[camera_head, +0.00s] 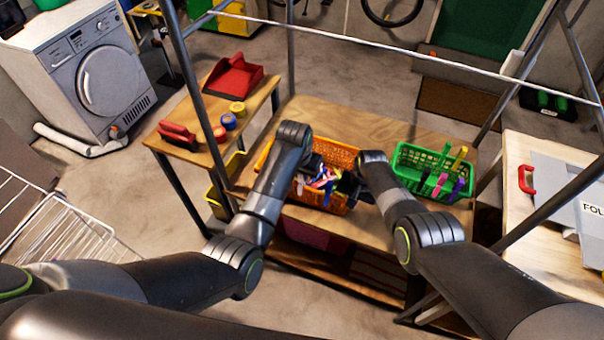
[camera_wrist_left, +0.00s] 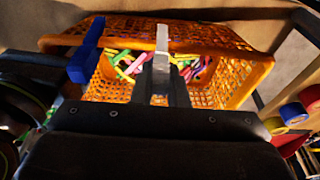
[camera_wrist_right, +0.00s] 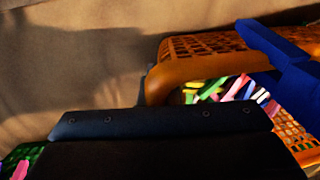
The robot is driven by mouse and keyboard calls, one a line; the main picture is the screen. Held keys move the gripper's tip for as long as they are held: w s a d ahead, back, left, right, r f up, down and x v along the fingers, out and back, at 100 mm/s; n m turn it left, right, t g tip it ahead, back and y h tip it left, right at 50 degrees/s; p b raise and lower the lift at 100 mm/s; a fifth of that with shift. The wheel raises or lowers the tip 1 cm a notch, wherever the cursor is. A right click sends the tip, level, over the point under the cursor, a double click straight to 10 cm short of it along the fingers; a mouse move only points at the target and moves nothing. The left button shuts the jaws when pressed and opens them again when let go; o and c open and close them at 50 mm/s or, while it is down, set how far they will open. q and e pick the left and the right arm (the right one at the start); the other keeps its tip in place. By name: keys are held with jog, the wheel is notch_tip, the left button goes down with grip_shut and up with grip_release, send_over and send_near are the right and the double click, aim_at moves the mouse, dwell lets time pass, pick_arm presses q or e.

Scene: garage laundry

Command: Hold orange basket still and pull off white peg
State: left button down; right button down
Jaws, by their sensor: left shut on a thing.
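The orange basket (camera_head: 334,154) stands on the wooden bench and holds several coloured pegs. It also shows in the left wrist view (camera_wrist_left: 225,85) and the right wrist view (camera_wrist_right: 185,72). The white peg (camera_wrist_left: 162,40) stands upright at the basket's rim in the left wrist view. My left gripper (camera_wrist_left: 164,82) is shut on it. A blue peg (camera_wrist_left: 86,52) sits on the rim to the left in that view, large in the right wrist view (camera_wrist_right: 282,68). My right gripper (camera_head: 350,187) is at the basket's right side; its fingertips are hidden.
A green basket (camera_head: 408,176) with pegs on its rim stands to the right on the bench (camera_head: 300,112). A side shelf (camera_head: 200,105) at left holds a red dustpan (camera_head: 234,76), a brush and small rolls. A thin rail crosses above the bench. A washing machine (camera_head: 85,65) stands at far left.

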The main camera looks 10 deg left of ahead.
pick_arm(q)
jog(key=shift+w+r+v, duration=0.1)
jog(key=shift+w+v, duration=0.2)
jog(key=shift+v, duration=0.95)
jog(key=shift+w+r+v, duration=0.1)
jog(key=shift+w+v, duration=0.15)
jog(key=shift+v, duration=1.05)
jog(key=shift+w+v, duration=0.3)
jog(key=shift+v, duration=0.95)
jog(key=shift+d, duration=0.2)
pick_arm(e)
jog(key=c, duration=1.6)
grip_release()
jog(key=shift+r, duration=0.75)
jog(key=r, duration=0.3)
jog(key=d+r, duration=0.1)
jog(key=r, duration=0.6)
jog(key=shift+s+d+r, duration=0.2)
jog(key=shift+d, duration=0.05)
